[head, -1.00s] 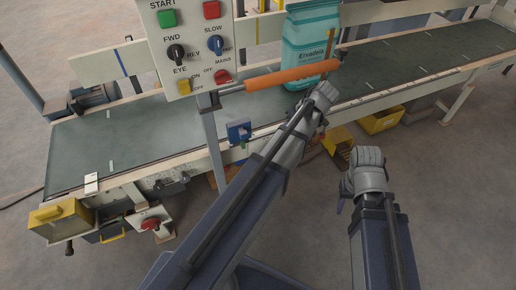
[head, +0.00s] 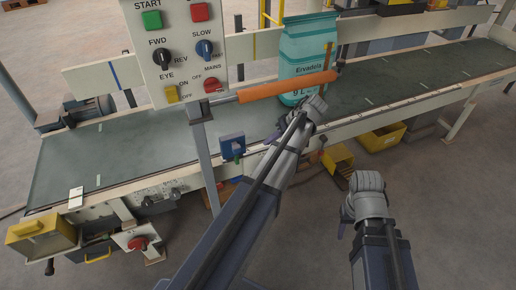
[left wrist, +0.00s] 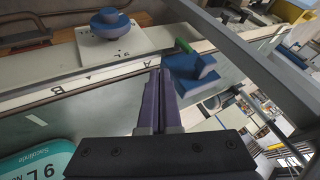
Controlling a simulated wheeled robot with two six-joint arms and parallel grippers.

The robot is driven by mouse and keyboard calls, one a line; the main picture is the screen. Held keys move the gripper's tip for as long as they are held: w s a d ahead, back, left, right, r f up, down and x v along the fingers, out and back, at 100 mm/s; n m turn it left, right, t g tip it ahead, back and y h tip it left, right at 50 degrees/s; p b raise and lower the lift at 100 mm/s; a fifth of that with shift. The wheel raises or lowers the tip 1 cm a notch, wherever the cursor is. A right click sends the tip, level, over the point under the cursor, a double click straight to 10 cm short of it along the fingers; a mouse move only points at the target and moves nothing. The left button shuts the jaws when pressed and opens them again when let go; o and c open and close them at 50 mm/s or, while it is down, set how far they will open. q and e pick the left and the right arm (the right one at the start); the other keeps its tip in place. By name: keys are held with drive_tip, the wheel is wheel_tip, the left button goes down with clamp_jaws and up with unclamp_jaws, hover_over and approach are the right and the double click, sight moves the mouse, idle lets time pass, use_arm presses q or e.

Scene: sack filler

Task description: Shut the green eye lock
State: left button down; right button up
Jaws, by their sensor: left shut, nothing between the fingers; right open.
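The green lock (head: 238,158) is a small green piece at the bottom of the blue eye block (head: 231,144) on the conveyor's front side. In the left wrist view the green piece (left wrist: 183,46) projects beside the blue block (left wrist: 188,78). My left gripper (head: 271,138) is to the right of the block, its fingers mostly hidden by my arm. In the left wrist view its purple fingers (left wrist: 160,98) are together and empty, just beside the block; contact cannot be told. My right gripper (head: 343,229) is apart from the conveyor, lower right, its fingers mostly hidden.
A control panel (head: 188,48) stands above the block on a grey post. An orange-sleeved bar (head: 287,87) extends right from it. A teal sack (head: 304,58) stands on the belt behind my left wrist. Yellow bins (head: 383,137) lie below the conveyor.

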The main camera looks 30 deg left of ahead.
sight(236, 159)
use_arm(q)
drive_tip(key=s+a+f+b, duration=0.4)
drive_tip(key=a+f+b, duration=0.2)
drive_tip(key=a+f, duration=0.1)
drive_tip(key=shift+a+f+b, duration=0.15)
drive_tip(key=shift+a+b, duration=0.15)
drive_tip(key=shift+a, duration=0.2)
